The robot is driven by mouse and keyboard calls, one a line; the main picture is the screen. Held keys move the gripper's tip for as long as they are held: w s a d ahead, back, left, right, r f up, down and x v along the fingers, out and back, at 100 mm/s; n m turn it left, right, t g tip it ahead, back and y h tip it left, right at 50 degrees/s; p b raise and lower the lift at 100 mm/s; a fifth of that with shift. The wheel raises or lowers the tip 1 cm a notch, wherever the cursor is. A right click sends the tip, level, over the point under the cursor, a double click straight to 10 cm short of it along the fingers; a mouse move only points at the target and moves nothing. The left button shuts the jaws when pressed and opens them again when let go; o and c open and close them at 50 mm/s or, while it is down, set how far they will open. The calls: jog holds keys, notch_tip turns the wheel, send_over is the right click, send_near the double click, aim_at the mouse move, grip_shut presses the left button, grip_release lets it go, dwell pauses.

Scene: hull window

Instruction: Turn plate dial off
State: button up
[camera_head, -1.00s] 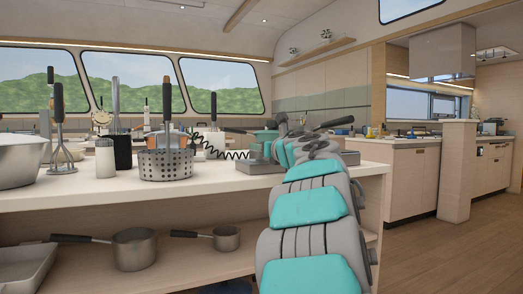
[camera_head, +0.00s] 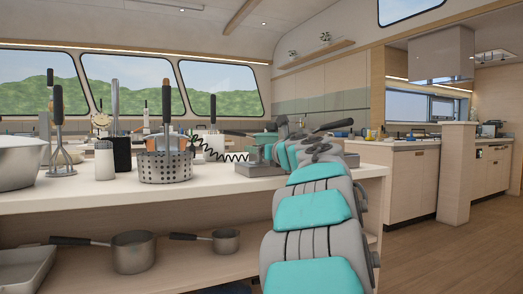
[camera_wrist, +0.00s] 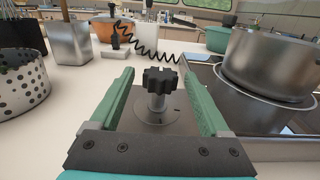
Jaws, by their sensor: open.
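The plate dial (camera_wrist: 160,82) is a dark, lobed knob on a metal stem. In the wrist view it stands upright on a grey metal base, between the two green fingers of my gripper (camera_wrist: 158,98). The fingers are open, one on each side of the knob, with a visible gap to it. The hot plate (camera_wrist: 205,78) lies to the right, with a steel pot (camera_wrist: 270,65) on it. In the head view my arm reaches over the counter and hides the dial and my gripper's fingers.
A perforated steel holder (camera_wrist: 20,88) and a metal canister (camera_wrist: 70,43) stand at left. A coiled black cord (camera_wrist: 150,45) runs behind the dial. An orange pot (camera_wrist: 108,32) and a green pot (camera_wrist: 217,40) are further back. Pans (camera_head: 133,252) sit on the shelf below.

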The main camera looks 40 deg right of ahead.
jog(key=shift+s, duration=0.15)
jog(key=shift+b+v, duration=0.35)
jog(key=shift+v, duration=3.45)
